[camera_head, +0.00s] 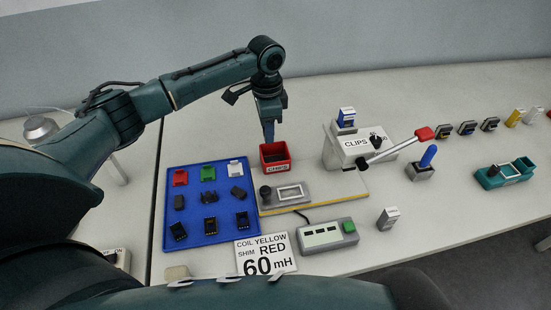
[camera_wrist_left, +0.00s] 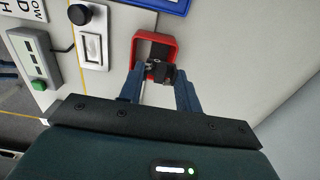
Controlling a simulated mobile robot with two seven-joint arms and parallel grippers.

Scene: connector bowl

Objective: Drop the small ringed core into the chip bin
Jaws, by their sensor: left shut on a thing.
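The chip bin is a small open red box (camera_head: 275,165) labelled "CHIPS", standing on the table just right of the blue tray. My left gripper (camera_head: 268,138) points straight down over the bin, with its fingertips at about the bin's back rim in the head view. In the left wrist view the gripper (camera_wrist_left: 160,78) is shut on a small dark piece, the core (camera_wrist_left: 162,72). The core is over the red bin's opening (camera_wrist_left: 137,52); its rings are too small to make out. In the head view the core is hidden. My right gripper is not in view.
A blue tray (camera_head: 217,235) with several coloured and black parts lies left of the bin. A grey fixture (camera_head: 290,192) stands in front, and a press marked "CLIPS" (camera_head: 345,155) with a red-tipped lever is to the right. A sign (camera_head: 266,254) lies near the front.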

